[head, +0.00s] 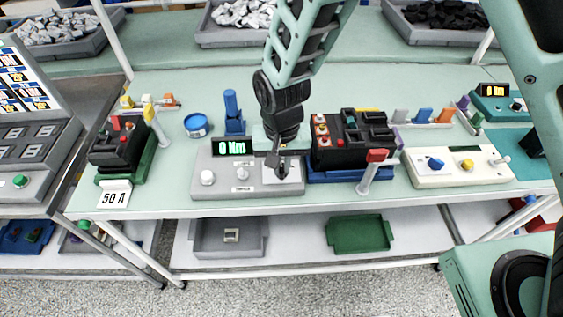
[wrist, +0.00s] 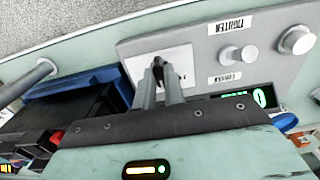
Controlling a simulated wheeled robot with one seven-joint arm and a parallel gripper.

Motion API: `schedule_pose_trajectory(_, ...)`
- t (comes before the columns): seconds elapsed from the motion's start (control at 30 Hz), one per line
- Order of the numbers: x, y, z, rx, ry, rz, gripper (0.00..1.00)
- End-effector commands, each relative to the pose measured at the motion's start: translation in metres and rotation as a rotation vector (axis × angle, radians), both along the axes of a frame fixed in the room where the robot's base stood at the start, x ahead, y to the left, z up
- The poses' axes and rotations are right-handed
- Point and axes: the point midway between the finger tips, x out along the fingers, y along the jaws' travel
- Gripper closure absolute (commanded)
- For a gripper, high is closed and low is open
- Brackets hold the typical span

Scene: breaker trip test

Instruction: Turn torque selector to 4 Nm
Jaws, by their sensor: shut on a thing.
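The grey torque unit (head: 222,188) sits at the front of the bench. Its lit display (head: 233,148) reads 0 Nm, and part of it shows in the wrist view (wrist: 262,97). On its right is a white plate (head: 293,181), also seen in the wrist view (wrist: 136,67), where the torque selector stands. My gripper (head: 280,172) points down over this plate. In the wrist view its fingertips (wrist: 159,66) are close together, shut on the small selector, which they mostly hide. Two pale round knobs, one (wrist: 230,55) nearer the plate and one (wrist: 297,40) farther, are clear of my fingers.
A black breaker on a blue base (head: 345,175) stands just right of the unit, with a red-topped lever (head: 373,165) in front. A blue post (head: 232,110) stands behind the unit. A 50 A card (head: 114,195) and another breaker (head: 120,152) are at left.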

Motion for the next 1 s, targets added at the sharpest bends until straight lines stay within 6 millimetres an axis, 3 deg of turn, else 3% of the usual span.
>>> schedule_pose_trajectory(0.2,0.001,0.000,0.001,0.002,-0.003,0.000,1.00)
schedule_pose_trajectory(0.23,0.001,0.000,0.001,0.002,-0.003,0.000,0.81)
schedule_pose_trajectory(0.3,0.001,0.000,0.001,0.001,-0.003,0.000,0.67)
schedule_pose_trajectory(0.67,0.001,0.001,0.006,0.002,-0.003,0.002,0.67)
schedule_pose_trajectory(0.77,0.001,0.001,0.018,0.004,-0.004,0.002,0.67)
schedule_pose_trajectory(1.0,0.001,0.001,0.070,0.006,-0.006,0.003,0.67)
